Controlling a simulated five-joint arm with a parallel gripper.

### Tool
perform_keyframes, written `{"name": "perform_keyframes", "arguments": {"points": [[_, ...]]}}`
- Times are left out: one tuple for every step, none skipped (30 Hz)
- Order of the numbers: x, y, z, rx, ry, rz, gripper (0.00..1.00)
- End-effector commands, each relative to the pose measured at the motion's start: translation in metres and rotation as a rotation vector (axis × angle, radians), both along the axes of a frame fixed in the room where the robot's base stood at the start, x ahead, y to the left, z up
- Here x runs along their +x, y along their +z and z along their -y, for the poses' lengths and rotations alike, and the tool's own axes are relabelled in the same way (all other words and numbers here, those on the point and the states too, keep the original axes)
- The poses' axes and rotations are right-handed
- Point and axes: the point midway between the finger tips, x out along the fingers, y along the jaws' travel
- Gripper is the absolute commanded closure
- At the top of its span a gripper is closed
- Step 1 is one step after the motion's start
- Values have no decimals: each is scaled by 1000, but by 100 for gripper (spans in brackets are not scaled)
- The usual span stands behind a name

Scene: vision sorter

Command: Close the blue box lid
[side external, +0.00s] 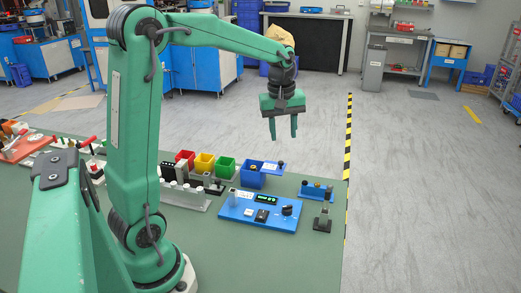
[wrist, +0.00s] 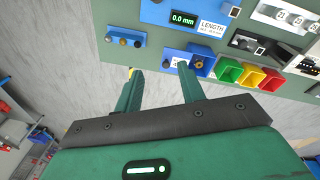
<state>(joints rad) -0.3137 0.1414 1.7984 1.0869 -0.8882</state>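The blue box (side external: 251,180) stands on the green table, at the right end of a row of coloured bins. Its blue lid (side external: 274,168) sticks out at the box's right side, roughly level and with a small dark knob, so the box's top looks uncovered. The blue box (wrist: 209,62) also shows in the wrist view, just beyond my right-hand finger, which partly hides this area. My gripper (side external: 283,136) is open and empty, pointing down and well above the lid. In the wrist view my gripper (wrist: 160,70) shows its two fingers wide apart with nothing between them.
Green (side external: 225,168), yellow (side external: 204,164) and red (side external: 185,160) bins stand left of the box. A blue panel with a display (side external: 262,208) lies in front. A small blue block with knobs (side external: 317,191) and a grey stand (side external: 324,219) are to the right.

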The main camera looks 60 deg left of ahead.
Motion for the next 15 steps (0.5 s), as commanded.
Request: {"name": "perform_keyframes", "arguments": {"points": [[7,-8,-10,-10,50,-17,61],[11,-12,-15,-14,81,-25,61],[15,-17,-21,-21,120,-36,61],[18,-21,-26,-26,150,-45,61],[21,-25,-30,-30,178,-52,61],[25,-30,-36,-35,212,-61,61],[27,-33,-40,-39,237,-67,61],[29,-37,-44,-42,259,-73,61],[32,-41,-48,-45,286,-80,61],[33,-43,-51,-48,304,-85,61],[34,-46,-54,-49,319,-90,61],[36,-48,-56,-52,336,-94,61],[37,-50,-58,-53,346,-96,61],[37,-51,-59,-54,355,-99,61],[38,-53,-61,-55,362,-101,61]]}}
